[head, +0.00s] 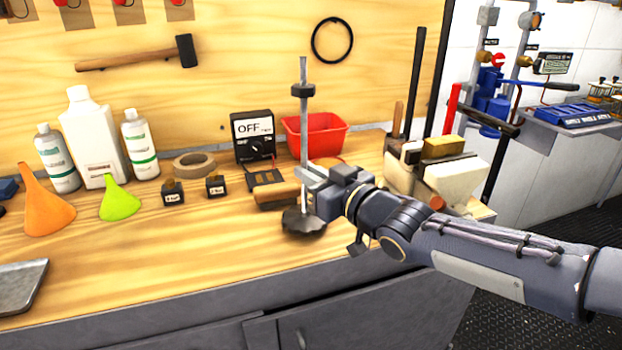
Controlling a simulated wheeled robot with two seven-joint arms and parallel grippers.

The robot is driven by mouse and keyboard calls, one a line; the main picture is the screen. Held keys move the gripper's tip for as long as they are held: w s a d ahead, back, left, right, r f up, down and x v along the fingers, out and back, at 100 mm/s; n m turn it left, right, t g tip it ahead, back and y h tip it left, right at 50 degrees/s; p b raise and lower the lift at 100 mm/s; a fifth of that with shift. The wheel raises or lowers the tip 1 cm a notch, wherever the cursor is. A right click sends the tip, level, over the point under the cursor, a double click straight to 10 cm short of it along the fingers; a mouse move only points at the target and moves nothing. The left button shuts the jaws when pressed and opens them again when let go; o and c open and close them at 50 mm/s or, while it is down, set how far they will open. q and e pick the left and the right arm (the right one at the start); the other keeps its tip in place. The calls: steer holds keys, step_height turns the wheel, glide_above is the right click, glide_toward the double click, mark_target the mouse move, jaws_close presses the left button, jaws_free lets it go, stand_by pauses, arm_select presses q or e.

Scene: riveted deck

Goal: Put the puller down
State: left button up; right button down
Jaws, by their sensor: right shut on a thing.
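The puller (304,110) is an upright grey metal rod with a dark collar near its top and a dark, lobed disc at its bottom. My right gripper (308,188) comes in from the right and is shut on the rod, low down, above the disc. The disc is over the front part of the wooden workbench (180,245). I cannot tell whether it touches the wood or hangs just above it. The fingertips partly hide the rod. My left gripper is not in view.
Behind the puller are a red bin (330,138), a meter marked OFF (253,127) and a wooden handle (278,193). Small black blocks (172,193), a tape roll (195,165), funnels (120,203) and bottles stand left. The front-left wood is mostly clear.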

steer(key=shift+r, duration=0.2)
steer(key=shift+f, duration=0.15)
steer(key=c, duration=1.5)
jaws_free()
steer(key=shift+f, duration=0.1)
